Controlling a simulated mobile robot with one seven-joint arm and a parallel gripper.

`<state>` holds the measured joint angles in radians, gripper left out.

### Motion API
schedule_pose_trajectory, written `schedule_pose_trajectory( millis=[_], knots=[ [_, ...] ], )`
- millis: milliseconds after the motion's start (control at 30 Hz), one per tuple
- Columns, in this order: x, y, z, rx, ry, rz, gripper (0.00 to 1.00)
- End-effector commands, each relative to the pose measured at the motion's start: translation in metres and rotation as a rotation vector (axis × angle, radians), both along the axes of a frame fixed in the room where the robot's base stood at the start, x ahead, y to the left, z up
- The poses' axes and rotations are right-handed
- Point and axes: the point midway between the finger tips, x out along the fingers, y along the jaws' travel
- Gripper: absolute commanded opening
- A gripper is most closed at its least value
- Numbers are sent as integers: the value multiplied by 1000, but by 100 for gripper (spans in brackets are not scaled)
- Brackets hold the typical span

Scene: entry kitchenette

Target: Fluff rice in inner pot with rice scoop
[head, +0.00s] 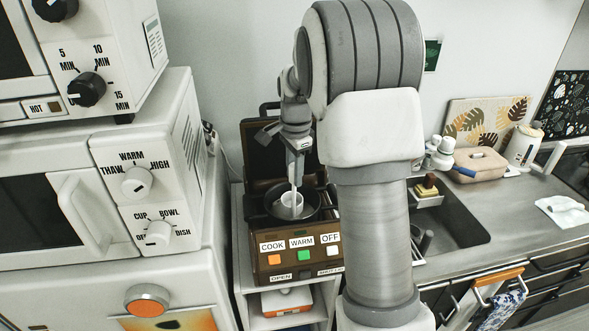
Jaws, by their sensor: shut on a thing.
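The rice cooker (262,235) is a brown box with its dark lid raised at the back and COOK, WARM and OFF buttons on its front. The dark inner pot (268,201) sits in it, partly hidden by my arm. My gripper (296,160) points down above the pot, shut on the white rice scoop (298,178). The scoop's lower end reaches down into the pot. White rice (290,203) shows inside the pot around the scoop's end; at this size I cannot tell exactly where scoop and rice meet.
A white microwave (150,170) with a toaster oven (85,60) on top stands close on the left. A shelf (240,275) holds the cooker. The sink (455,225) and counter (530,205) lie to the right, with a beige container (475,164) and a white kettle (522,147).

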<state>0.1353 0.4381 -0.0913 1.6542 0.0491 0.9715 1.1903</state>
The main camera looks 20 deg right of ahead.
Motion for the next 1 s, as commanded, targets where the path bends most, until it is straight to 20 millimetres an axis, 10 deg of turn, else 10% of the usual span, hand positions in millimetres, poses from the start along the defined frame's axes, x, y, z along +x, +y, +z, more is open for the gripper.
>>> schedule_pose_trajectory(
  millis=[1000],
  knots=[
    [2, 0, -41, -1, -1, 0, 0]
  ],
)
